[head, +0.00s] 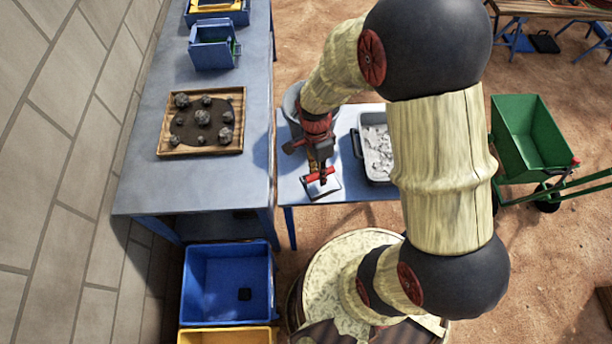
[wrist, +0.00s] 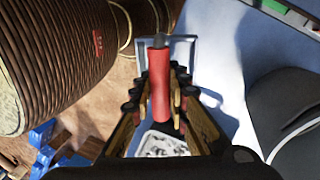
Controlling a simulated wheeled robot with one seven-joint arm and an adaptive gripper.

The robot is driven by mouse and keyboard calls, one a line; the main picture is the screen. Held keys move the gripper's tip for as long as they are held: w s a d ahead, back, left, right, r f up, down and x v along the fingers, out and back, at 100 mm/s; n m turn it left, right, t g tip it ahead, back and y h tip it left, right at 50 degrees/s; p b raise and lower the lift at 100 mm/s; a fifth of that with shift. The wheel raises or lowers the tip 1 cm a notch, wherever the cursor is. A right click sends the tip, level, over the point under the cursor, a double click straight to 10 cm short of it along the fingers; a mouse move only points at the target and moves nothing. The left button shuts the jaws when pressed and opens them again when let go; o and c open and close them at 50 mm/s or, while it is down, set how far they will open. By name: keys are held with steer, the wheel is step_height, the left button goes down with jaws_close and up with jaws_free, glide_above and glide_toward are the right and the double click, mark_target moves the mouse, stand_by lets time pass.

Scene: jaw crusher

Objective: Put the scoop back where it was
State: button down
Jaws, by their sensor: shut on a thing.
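The scoop (head: 319,175) has a red handle and a thin dark-edged rectangular end. My gripper (head: 317,166) is shut on the red handle, over the front part of the small blue table (head: 358,190). In the wrist view the red handle (wrist: 160,90) lies between both fingers of my gripper (wrist: 161,85), and a pale rectangular outline shows beyond it. I cannot tell whether the scoop touches the table. A grey tray (head: 361,170) of pale broken pieces stands to its right. It also shows below the handle in the wrist view.
A grey bucket (head: 290,103) stands behind my gripper, partly hidden by my arm. The long blue-grey bench (head: 200,190) at left holds a wooden tray (head: 200,153) of stones. A blue crate (head: 226,260) stands on the floor. A green cart (head: 527,135) is at right.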

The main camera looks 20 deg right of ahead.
mark_target(306, 175)
steer(key=shift+w+a+f+b, duration=0.3)
steer(key=shift+w+f, duration=0.75)
steer(key=shift+f, duration=0.55)
steer(key=shift+w+a+f+b, duration=0.15)
steer(key=shift+w+a+f, duration=0.2)
steer(key=shift+w+f, duration=0.95)
steer(key=shift+w+a+f+b, duration=0.3)
steer(key=shift+w+f, duration=0.45)
steer(key=shift+f, duration=1.15)
steer(key=shift+f, duration=0.1)
steer(key=c, duration=1.7)
jaws_free()
